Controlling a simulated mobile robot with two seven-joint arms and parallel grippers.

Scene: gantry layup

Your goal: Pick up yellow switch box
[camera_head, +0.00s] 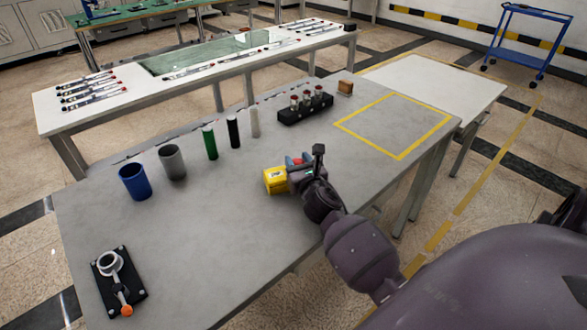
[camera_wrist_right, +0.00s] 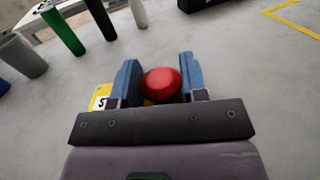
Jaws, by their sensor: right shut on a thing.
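The yellow switch box (camera_head: 275,180) is on the grey table (camera_head: 200,240), near its front edge in the head view. My right gripper (camera_head: 295,170) is at the right side of the box and shut on it. In the right wrist view, the two blue fingers (camera_wrist_right: 160,82) stand on either side of the box's round red button (camera_wrist_right: 160,84). A yellow corner of the box (camera_wrist_right: 101,96) with a white label shows left of the fingers. The rest of the box is hidden behind the gripper. I cannot tell whether the box touches the table. My left gripper is out of view.
A blue cup (camera_head: 134,181), a grey cup (camera_head: 172,161) and green, black and white cylinders stand along the back. A black rack (camera_head: 305,107) and a brown block (camera_head: 345,87) are farther right. A black fixture (camera_head: 119,282) is front left. The yellow-outlined square (camera_head: 395,122) is empty.

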